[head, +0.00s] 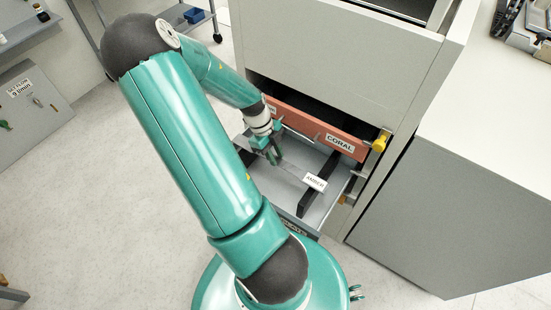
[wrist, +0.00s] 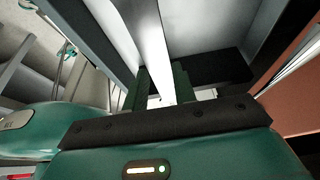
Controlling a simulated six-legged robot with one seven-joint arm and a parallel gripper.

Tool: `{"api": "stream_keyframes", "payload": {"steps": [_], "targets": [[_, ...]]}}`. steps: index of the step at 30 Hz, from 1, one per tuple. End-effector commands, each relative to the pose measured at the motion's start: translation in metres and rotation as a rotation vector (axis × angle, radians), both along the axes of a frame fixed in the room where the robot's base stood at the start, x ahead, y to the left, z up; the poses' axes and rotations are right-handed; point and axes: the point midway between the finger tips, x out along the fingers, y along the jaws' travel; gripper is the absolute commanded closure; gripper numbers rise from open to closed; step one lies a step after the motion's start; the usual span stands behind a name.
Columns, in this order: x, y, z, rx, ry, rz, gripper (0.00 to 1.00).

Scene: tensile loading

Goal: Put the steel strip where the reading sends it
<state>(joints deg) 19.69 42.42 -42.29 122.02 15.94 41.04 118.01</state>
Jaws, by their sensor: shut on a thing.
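My gripper (head: 274,155) is low over an open grey drawer (head: 283,191) and shut on the steel strip. In the wrist view the pale, flat strip (wrist: 148,40) runs up from between the fingers (wrist: 160,92). In the head view the thin strip (head: 291,174) reaches from the gripper toward a white label (head: 315,181), whose small print I cannot read surely. Black crossbars (head: 318,190) stand inside the drawer. I cannot tell whether the strip touches them. The drawer's front label (head: 293,228) is partly hidden by my arm.
A coral-coloured drawer front (head: 310,132) labelled CORAL sits just above and behind the open drawer. A yellow knob (head: 381,141) is on the cabinet's right edge. A grey bench (head: 465,190) stands to the right. A grey box (head: 33,108) with a flow label is at the left.

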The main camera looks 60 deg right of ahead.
Motion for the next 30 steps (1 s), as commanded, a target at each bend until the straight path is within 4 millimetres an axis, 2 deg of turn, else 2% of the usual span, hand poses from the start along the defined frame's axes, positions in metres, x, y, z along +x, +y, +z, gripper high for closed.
{"api": "stream_keyframes", "payload": {"steps": [3, 5, 15, 16, 18, 19, 30], "targets": [[-0.003, -0.001, -0.019, 0.001, 0.004, -0.002, 1.00], [-0.002, -0.001, -0.025, 0.001, 0.003, -0.004, 1.00], [-0.002, -0.001, -0.028, -0.001, 0.001, -0.002, 1.00], [-0.002, -0.001, -0.028, 0.000, 0.001, -0.001, 0.67], [-0.002, 0.000, -0.028, 0.001, 0.001, -0.001, 0.54], [-0.002, 0.000, -0.028, 0.001, 0.001, -0.001, 0.51], [0.000, -0.001, -0.023, 0.000, 0.000, 0.000, 0.51]]}}
